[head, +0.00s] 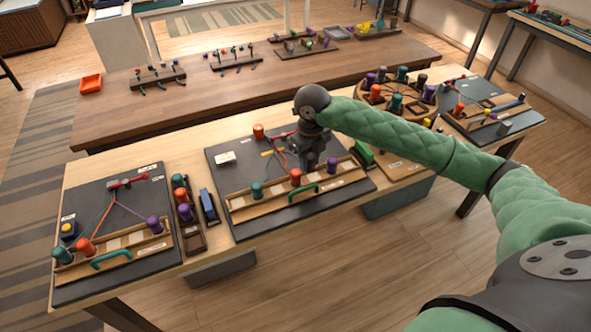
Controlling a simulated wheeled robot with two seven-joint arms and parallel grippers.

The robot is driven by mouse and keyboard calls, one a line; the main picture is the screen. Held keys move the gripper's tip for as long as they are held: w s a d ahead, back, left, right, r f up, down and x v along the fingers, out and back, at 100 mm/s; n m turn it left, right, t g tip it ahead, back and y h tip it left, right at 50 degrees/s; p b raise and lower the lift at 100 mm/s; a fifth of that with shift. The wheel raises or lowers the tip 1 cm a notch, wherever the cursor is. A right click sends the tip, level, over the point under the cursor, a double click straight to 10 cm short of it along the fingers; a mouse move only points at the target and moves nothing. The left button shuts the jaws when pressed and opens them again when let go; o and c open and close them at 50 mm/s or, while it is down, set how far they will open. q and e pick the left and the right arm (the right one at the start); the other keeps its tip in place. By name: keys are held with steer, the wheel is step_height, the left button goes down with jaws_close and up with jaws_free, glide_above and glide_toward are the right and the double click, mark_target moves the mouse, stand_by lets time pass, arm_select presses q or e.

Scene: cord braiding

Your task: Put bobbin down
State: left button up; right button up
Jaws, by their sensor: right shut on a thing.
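My right gripper (312,158) reaches down over the middle dark braiding board (228,175). It is shut at the purple bobbin (331,164), which shows just below the fingers at the right part of the wooden rail (245,213). The fingers partly hide this bobbin, and I cannot tell whether it touches the rail. A teal bobbin (257,190) and an orange bobbin (296,178) stand on the same rail to its left. Cords run from a red clamp piece behind the gripper. My left gripper is not in view.
A second board (120,215) with bobbins is at the left. A narrow bobbin tray (195,238) and blue block (208,206) stand between the boards. A round bobbin holder (413,104) is beyond my right forearm. A brown table (110,117) lies behind.

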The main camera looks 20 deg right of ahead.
steer(key=shift+s+d+r, duration=0.3)
steer(key=shift+d+r, duration=0.1)
steer(key=shift+d, duration=0.25)
steer(key=s+d+f+m+b, duration=0.1)
steer(key=s+d+f, duration=0.1)
steer(key=s+d, duration=0.5)
steer(key=shift+n, duration=0.5)
steer(key=w+a+f+p, duration=0.1)
steer(key=w+p, duration=0.1)
steer(key=w, duration=0.2)
steer(key=w+a+f+p, duration=0.1)
steer(key=w+a+p, duration=0.1)
steer(key=w, duration=0.2)
steer(key=w+a+f+p, duration=0.1)
steer(key=w+p, duration=0.1)
steer(key=w, duration=0.2)
steer(key=shift+a+f, duration=0.2)
steer(key=shift+f, duration=0.6)
steer(key=shift+f+p, duration=1.15)
steer(key=shift+f, duration=0.55)
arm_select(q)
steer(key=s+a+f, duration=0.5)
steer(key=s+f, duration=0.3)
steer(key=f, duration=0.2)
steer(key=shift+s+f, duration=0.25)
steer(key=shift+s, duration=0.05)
